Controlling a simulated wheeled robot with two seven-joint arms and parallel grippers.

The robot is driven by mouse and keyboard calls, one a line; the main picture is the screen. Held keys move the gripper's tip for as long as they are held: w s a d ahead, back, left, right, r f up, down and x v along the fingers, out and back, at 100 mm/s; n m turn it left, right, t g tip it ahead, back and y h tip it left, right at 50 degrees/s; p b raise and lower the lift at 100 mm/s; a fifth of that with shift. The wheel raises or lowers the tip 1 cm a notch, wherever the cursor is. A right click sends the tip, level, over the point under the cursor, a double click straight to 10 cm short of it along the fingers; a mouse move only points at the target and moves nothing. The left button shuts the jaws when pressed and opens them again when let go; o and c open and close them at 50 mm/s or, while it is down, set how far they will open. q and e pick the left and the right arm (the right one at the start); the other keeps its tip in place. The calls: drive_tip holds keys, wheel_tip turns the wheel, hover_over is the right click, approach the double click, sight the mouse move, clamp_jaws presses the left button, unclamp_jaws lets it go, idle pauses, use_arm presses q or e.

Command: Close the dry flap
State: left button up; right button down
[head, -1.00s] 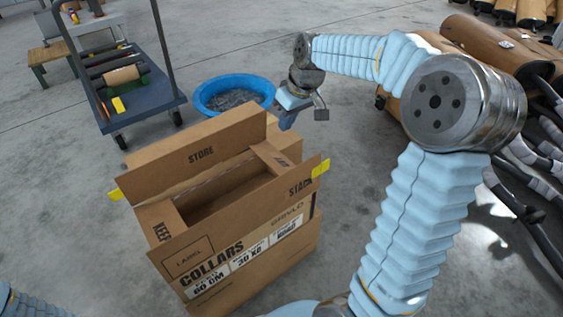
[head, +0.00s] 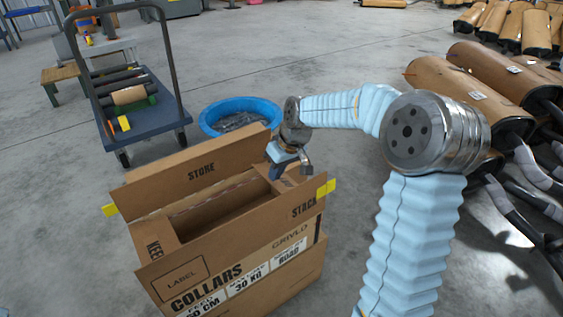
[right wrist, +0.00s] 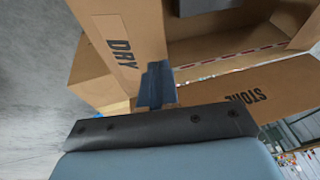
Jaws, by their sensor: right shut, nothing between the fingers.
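An open cardboard box (head: 245,268) stands on the floor. Its dry flap (head: 290,179) is at the right end, tilted inward over the opening and partly hidden by my right gripper (head: 279,172). In the right wrist view, the dry flap (right wrist: 118,45) shows the word DRY, with my right gripper (right wrist: 157,85) close by it; I cannot tell whether they touch. My right gripper is shut and empty. My left gripper is not in view.
The store flap (head: 200,168) and stack flap (head: 290,218) stand up along the long sides. The keep flap (head: 158,236) is at the left end. Yellow tabs stick out at the corners. A blue tub (head: 240,113), a trolley (head: 145,125) and mufflers (head: 470,88) stand beyond.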

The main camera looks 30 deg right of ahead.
drive_tip(key=shift+a+f, duration=0.15)
drive_tip(key=shift+f, duration=0.1)
drive_tip(key=shift+a+f, duration=0.45)
drive_tip(key=shift+f, duration=0.05)
drive_tip(key=shift+r+p, duration=0.6)
drive_tip(key=shift+r, duration=0.4)
